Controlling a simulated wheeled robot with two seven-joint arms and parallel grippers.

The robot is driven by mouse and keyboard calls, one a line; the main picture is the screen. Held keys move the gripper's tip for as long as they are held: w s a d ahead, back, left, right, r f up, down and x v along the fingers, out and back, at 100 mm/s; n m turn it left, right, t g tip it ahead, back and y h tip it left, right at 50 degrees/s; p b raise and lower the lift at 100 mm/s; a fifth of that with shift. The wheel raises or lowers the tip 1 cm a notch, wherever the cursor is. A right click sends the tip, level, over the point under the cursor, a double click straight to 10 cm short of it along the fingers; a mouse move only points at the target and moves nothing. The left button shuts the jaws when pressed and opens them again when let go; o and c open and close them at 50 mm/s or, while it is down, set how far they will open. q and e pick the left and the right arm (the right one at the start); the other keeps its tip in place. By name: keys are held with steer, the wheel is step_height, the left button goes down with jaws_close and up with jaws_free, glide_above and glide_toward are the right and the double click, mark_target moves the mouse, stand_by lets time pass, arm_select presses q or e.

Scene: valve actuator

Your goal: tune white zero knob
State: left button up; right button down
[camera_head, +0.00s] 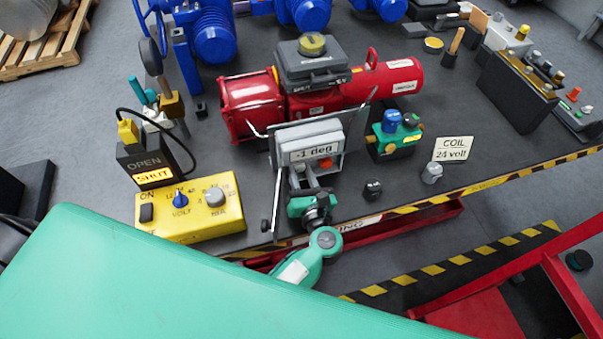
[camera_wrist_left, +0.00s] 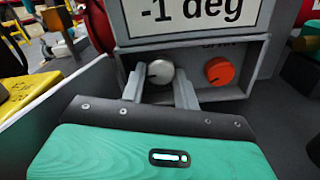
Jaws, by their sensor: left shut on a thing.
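The white zero knob (camera_wrist_left: 160,72) is a pale round knob with a dark index mark, under the "-1 deg" display (camera_wrist_left: 195,12) in the left wrist view. An orange knob (camera_wrist_left: 218,70) sits to its right on the same grey panel. My left gripper (camera_wrist_left: 160,84) has one finger on each side of the white knob and is shut on it. In the head view, my left gripper (camera_head: 303,184) reaches up to the display box (camera_head: 311,147) from the front, and the white knob is hard to make out there. My right gripper is in neither view.
A red actuator (camera_head: 252,103) stands behind the display box. A yellow supply box (camera_head: 190,208) is to the left, beside an "OPEN/SHUT" indicator (camera_head: 145,163). A green-and-blue device (camera_head: 393,134) and a "COIL 24 volt" sign (camera_head: 453,149) are to the right. A striped edge bounds the bench.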

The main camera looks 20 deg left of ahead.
arm_select(q)
steer(key=shift+m+p, duration=0.35)
steer(key=shift+m, duration=0.85)
steer(key=o, duration=0.7)
